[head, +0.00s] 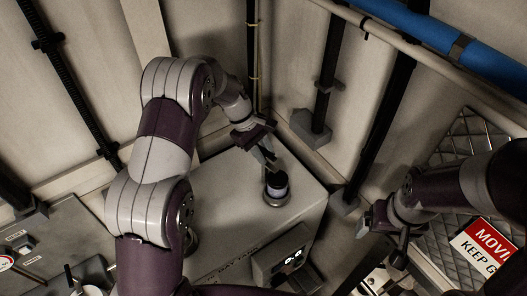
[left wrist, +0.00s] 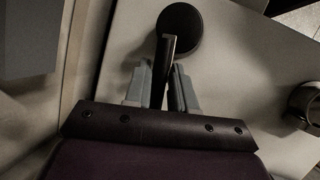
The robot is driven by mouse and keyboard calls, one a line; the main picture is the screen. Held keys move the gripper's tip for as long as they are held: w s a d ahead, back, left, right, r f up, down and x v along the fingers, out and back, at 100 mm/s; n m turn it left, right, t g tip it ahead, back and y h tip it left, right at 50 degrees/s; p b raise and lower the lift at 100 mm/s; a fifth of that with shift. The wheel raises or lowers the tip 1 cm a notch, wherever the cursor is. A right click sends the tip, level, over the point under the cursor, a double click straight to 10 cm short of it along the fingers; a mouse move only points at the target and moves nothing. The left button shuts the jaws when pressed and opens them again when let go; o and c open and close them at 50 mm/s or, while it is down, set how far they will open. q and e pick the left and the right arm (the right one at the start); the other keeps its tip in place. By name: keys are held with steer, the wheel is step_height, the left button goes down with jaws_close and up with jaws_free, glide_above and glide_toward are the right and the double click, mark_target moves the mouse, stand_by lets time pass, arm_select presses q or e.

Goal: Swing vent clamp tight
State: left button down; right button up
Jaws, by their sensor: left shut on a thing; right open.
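The vent clamp (head: 277,184) is a dark round cap on a short pale cylinder, standing on top of a grey cabinet. In the left wrist view its round dark top (left wrist: 180,30) is at upper middle, and a dark lever (left wrist: 166,52) runs from it toward my fingers. My left gripper (head: 266,156) is shut on the lever, just beside the cap; its two grey fingers (left wrist: 161,88) lie on either side of the lever. My right gripper (head: 380,243) is open and empty, apart from the cabinet at the right.
The cabinet top (head: 232,188) is mostly clear around the clamp. A metal fitting (left wrist: 303,105) stands on it at the right in the left wrist view. Dark pipes (head: 325,85) and a blue pipe (head: 420,25) run along the walls. A red warning sign (head: 488,245) is near my right arm.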

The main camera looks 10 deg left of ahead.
arm_select(q)
steer(key=shift+m, duration=0.3)
stand_by(0.4)
steer(key=c, duration=1.1)
jaws_free()
steer(key=shift+o, duration=0.5)
steer(key=shift+r, duration=0.1)
